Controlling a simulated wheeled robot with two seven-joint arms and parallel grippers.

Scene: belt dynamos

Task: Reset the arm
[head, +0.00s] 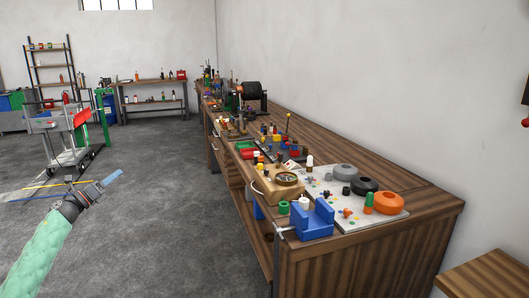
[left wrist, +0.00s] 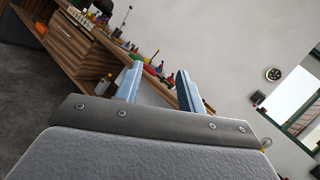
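My left arm comes in from the lower left of the head view, in a green padded sleeve. Its gripper (head: 112,178) is held over the open grey floor, left of the workbench (head: 440,203) and apart from it. In the left wrist view the two blue fingers of the left gripper (left wrist: 157,85) stand well apart with nothing between them; bench items show far behind them. My right gripper is in neither view.
The long wooden workbench runs along the right wall. It bears a blue block (head: 312,220), an orange ring (head: 389,203), a grey ring (head: 345,171) and many small parts. A cart (head: 68,157) stands behind the left gripper. The floor between is clear.

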